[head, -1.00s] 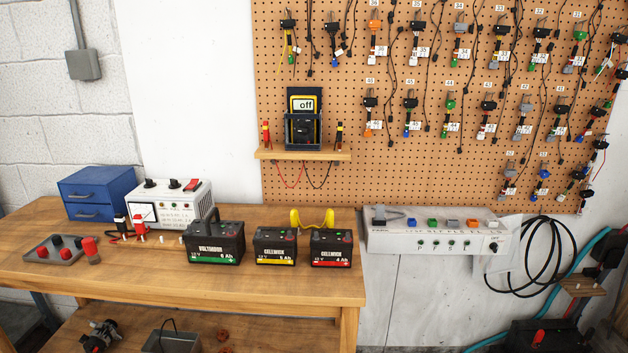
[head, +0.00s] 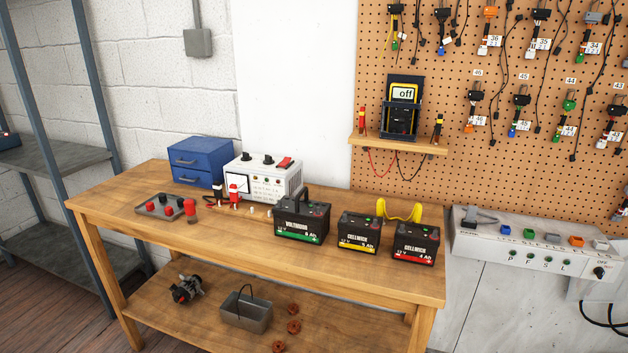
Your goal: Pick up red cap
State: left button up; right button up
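A red cap (head: 190,207) stands upright on the wooden workbench (head: 240,240), just right of a shallow grey tray (head: 147,211). The tray holds several small red and black caps or knobs; one red one (head: 169,211) sits near its front. Which of the red pieces the task names I cannot tell. Red and black clamps (head: 234,195) lie in front of the white charger box. Neither of my grippers is in view.
Three batteries (head: 302,222) stand on the right half of the bench. A blue drawer box (head: 200,162) and the white charger box (head: 266,177) stand at the back. A grey metal shelf (head: 60,165) is at left. The bench front left is clear.

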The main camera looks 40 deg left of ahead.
aim_at(169, 211)
jog(key=u, duration=2.05)
jog(key=i+l+z, duration=0.2)
jog(key=i+z, duration=0.15)
jog(key=i, duration=0.2)
jog(key=i+z, duration=0.35)
jog(key=i, duration=0.15)
